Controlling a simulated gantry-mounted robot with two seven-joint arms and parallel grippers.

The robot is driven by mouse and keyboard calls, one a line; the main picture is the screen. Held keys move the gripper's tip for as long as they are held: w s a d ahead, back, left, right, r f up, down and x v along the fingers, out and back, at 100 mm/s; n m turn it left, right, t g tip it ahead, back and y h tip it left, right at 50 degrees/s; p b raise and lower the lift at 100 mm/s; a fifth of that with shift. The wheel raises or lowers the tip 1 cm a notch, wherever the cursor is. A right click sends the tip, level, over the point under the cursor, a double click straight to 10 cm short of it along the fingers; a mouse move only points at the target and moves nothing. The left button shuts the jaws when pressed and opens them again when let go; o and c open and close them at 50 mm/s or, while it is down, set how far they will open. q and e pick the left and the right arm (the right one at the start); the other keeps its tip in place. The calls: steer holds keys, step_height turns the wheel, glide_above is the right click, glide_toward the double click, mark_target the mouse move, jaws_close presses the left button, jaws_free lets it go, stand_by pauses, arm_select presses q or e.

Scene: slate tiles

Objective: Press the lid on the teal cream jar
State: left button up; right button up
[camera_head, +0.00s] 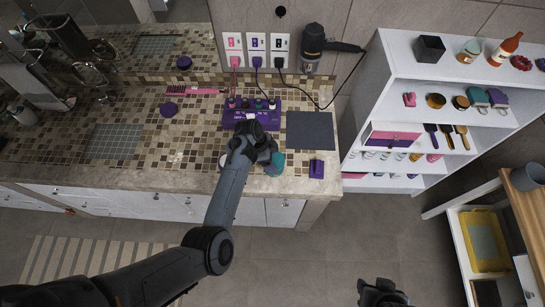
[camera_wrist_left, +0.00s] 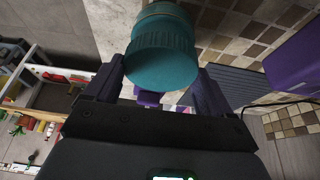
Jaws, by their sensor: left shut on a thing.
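The teal cream jar (camera_head: 275,163) shows at the counter's front, just right of my left gripper (camera_head: 264,152). In the left wrist view it (camera_wrist_left: 162,50) is a round teal piece with a ridged band, between the fingers of my left gripper (camera_wrist_left: 158,92). The gripper is shut on it. I cannot tell whether the ridged band is a separate lid or whether the jar touches the counter. A pale round thing (camera_head: 223,160) is partly hidden behind my left arm. My right gripper (camera_head: 382,293) is at the bottom edge, far from the counter, its fingers unclear.
A purple tray (camera_head: 236,117) with small bottles stands behind my left gripper. A dark grey mat (camera_head: 310,131) lies to its right, with a purple block (camera_head: 316,169) in front. A purple disc (camera_head: 168,110) lies left. A white shelf (camera_head: 400,70) stands right of the counter.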

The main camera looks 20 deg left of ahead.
arm_select(q)
steer(key=shift+p, duration=0.55)
stand_by(1.1)
steer(key=shift+f, duration=0.15)
stand_by(0.9)
steer(key=shift+p, duration=0.4)
stand_by(0.3)
stand_by(0.4)
steer(key=o, duration=0.8)
steer(key=shift+o, duration=0.2)
